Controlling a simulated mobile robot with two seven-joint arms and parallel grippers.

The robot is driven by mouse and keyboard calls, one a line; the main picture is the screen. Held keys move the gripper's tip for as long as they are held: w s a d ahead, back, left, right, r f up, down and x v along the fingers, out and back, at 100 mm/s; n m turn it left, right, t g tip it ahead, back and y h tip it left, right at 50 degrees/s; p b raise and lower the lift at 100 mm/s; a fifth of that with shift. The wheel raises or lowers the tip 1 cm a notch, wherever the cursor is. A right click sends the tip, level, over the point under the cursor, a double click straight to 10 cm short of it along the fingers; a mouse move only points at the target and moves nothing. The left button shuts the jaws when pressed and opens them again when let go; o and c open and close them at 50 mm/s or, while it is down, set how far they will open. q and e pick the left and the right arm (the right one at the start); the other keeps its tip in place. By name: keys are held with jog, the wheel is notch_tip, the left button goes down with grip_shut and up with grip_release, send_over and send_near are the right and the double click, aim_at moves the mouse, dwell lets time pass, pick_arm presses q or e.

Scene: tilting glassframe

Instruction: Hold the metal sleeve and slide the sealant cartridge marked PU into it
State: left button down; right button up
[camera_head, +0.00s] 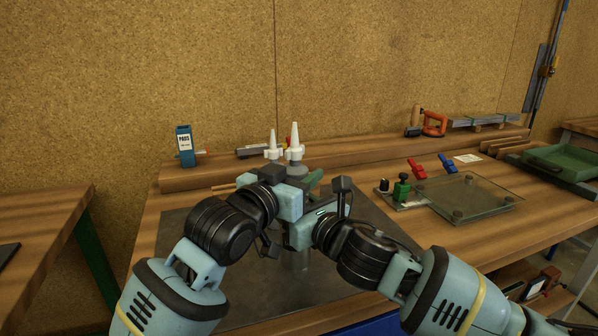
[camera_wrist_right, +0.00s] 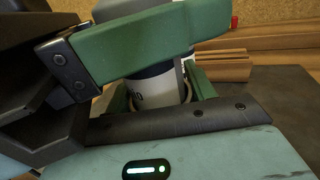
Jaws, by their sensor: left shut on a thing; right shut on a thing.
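The sealant cartridge (camera_head: 298,170) stands upright in the middle of the head view, white nozzle on top. My left gripper (camera_head: 308,186) is shut on it, a green finger across its side. In the right wrist view its grey body (camera_wrist_right: 153,90) bears a partly hidden dark marking, so I cannot read PU. My right gripper (camera_head: 302,232) is lower, shut on the metal sleeve (camera_head: 300,260), whose lower part shows beneath it. The cartridge's lower part lines up with the sleeve's rim (camera_wrist_right: 187,94) and seems to be inside; how deep is hidden.
A second white nozzle (camera_head: 272,147) stands just behind left. A dark mat (camera_head: 180,235) lies under my grippers. A glass plate (camera_head: 470,200) with clamps is at the right. A blue PADS box (camera_head: 184,146) and an orange-handled tool (camera_head: 433,123) are at the back.

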aim_at(293, 130)
pick_arm(q)
jog(key=shift+f, duration=0.75)
jog(key=shift+r, duration=0.1)
jog(key=shift+r, duration=5)
jog(key=shift+f, duration=2.85)
